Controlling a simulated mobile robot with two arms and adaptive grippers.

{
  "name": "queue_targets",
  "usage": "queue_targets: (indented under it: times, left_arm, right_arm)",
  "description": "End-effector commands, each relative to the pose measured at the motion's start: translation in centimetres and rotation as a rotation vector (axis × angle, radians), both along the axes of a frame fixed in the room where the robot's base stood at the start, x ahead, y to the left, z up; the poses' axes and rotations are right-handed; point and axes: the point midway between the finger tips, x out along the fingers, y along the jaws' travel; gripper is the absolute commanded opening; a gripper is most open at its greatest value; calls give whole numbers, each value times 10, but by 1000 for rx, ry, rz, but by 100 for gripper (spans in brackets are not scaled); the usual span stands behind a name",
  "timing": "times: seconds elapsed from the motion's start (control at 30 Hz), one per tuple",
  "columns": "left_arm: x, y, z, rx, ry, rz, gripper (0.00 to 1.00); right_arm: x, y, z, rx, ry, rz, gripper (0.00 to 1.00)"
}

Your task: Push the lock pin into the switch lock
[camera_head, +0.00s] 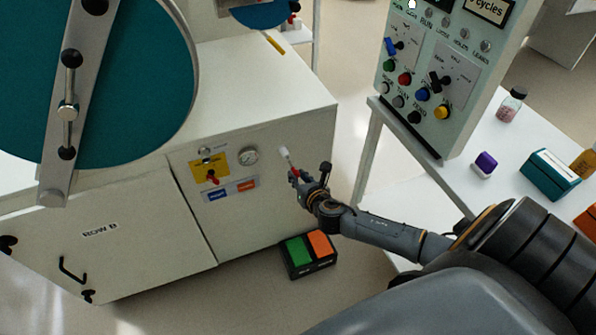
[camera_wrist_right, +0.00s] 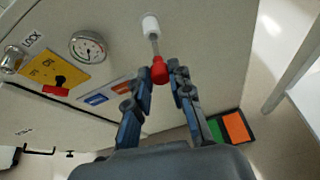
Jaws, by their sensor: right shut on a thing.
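My right gripper (camera_head: 297,178) is closed around the red-ended piece (camera_wrist_right: 159,70), which I take to be the lock pin; it also shows in the head view (camera_head: 294,173). A thin metal rod runs from its red end to a white cylindrical piece (camera_wrist_right: 150,26) at the cabinet front, right of the gauge. Whether the white piece belongs to the pin or the cabinet is unclear. The yellow switch plate (camera_head: 203,165) with a red knob (camera_head: 212,176) is farther left; a round metal fitting (camera_wrist_right: 13,59) by a LOCK label sits above it. My left gripper is out of view.
A pressure gauge (camera_head: 248,156) and blue and orange labels (camera_head: 231,190) lie between plate and gripper. A green and orange pedal box (camera_head: 308,254) stands on the floor below. A control panel (camera_head: 440,75) and white table (camera_head: 430,205) are at right.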

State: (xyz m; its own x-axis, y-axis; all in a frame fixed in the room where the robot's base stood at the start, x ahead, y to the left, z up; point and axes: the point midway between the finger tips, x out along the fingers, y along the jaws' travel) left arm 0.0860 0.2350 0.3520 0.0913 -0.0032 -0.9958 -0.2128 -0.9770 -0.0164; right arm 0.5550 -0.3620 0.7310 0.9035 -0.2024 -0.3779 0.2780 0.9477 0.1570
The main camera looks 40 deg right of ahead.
Motion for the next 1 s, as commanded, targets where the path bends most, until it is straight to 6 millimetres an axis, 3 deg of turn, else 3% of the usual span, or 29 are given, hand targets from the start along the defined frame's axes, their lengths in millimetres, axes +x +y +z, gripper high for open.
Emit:
queue_targets:
  times: [0.27,1.0]
  left_arm:
    - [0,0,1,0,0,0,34]
    - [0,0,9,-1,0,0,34]
  right_arm:
    - [-2,1,0,0,1,0,0]
    - [-38,9,0,1,2,1,0]
